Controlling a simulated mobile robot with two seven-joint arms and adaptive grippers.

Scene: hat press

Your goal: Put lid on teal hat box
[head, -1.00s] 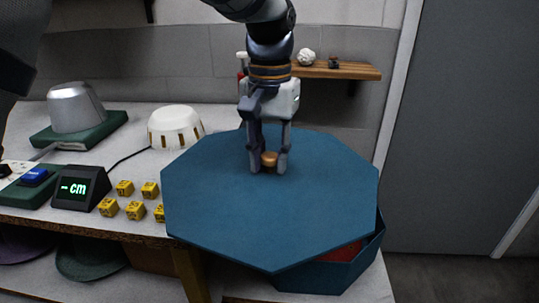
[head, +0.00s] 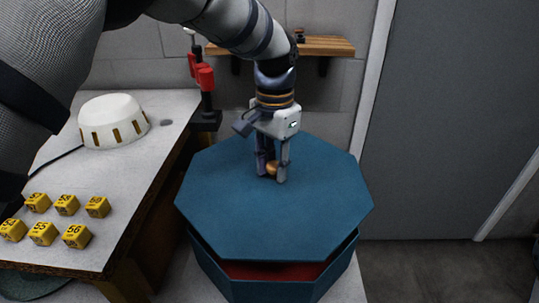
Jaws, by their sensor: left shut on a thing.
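My left gripper (head: 273,172) is shut on the small round wooden knob (head: 271,169) of the teal octagonal lid (head: 270,220). The lid is held above the teal hat box (head: 270,291), roughly level and covering most of its opening. A gap shows along the front, with the box's red inside (head: 275,271) visible through it. The box's back is hidden under the lid, so I cannot tell whether the lid touches it there. My right gripper is not in view.
A workbench (head: 130,178) on the left carries a white domed device (head: 113,121) and several yellow numbered blocks (head: 67,205). A red and black tool (head: 204,92) stands at its back corner. A wooden shelf (head: 325,46) is on the wall behind. A grey door (head: 460,120) is at right.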

